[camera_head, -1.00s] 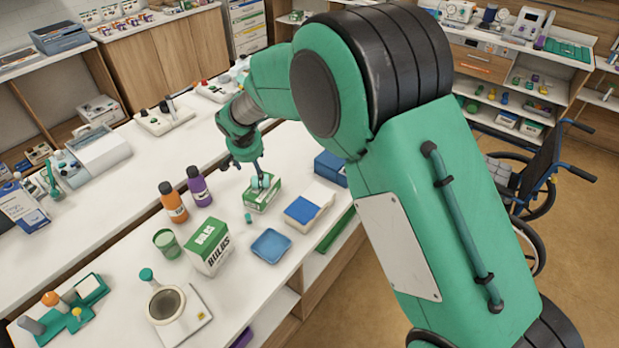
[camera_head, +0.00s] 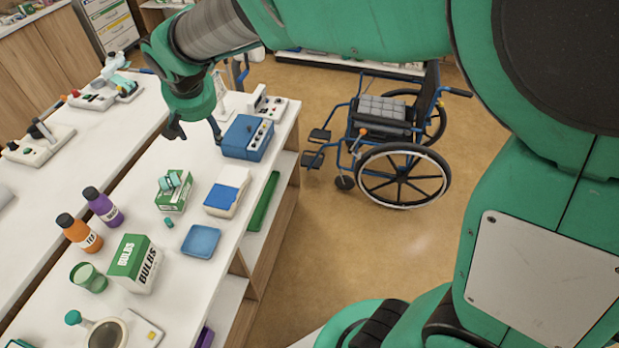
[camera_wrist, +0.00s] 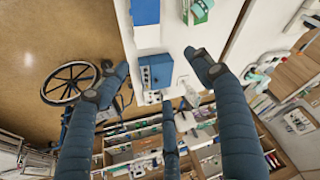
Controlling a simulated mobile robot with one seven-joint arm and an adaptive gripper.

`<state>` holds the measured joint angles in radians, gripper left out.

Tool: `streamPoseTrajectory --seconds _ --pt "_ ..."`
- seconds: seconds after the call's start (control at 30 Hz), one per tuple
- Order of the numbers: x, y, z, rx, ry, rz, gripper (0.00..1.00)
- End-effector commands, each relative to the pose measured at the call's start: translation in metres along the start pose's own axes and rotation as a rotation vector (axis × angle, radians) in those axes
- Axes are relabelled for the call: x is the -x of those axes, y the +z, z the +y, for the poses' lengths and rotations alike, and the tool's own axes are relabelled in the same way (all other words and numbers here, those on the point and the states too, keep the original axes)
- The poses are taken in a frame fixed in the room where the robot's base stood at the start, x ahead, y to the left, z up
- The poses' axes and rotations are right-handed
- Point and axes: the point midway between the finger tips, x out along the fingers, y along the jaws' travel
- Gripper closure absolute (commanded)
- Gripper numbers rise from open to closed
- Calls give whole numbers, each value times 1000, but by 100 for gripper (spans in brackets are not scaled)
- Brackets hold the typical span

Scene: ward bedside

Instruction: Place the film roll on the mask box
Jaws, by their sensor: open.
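The mask box (camera_head: 177,199), green and white, stands on the white counter in the head view. The film roll (camera_head: 170,181), a small teal and white roll, lies on top of the box. My gripper (camera_head: 196,130) is open and empty, above the counter beyond the box and apart from both. In the wrist view its open fingers (camera_wrist: 160,80) have nothing between them. The green and white box (camera_wrist: 199,12) shows at the top edge there, partly cut off.
A blue device (camera_head: 247,138) stands close to the gripper. A small teal cylinder (camera_head: 168,222), a blue tray (camera_head: 201,241), a blue-topped white box (camera_head: 226,194), a bulbs box (camera_head: 134,264) and two bottles (camera_head: 102,206) are near the mask box. A wheelchair (camera_head: 391,140) stands right.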

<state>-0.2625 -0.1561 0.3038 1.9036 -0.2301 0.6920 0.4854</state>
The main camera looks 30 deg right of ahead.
Motion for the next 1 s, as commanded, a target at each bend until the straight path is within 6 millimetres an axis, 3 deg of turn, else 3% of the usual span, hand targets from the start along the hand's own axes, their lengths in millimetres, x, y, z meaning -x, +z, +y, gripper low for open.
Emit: streamPoseTrajectory --seconds 0.03,0.2,0.5,0.8,1.0 --pt "18 8 14 -3 0 6 34" --pt "63 44 52 3 -4 11 34" --pt "127 122 105 20 -15 26 34" --pt "165 207 137 45 -30 46 34" --pt "173 245 145 60 -37 54 34"
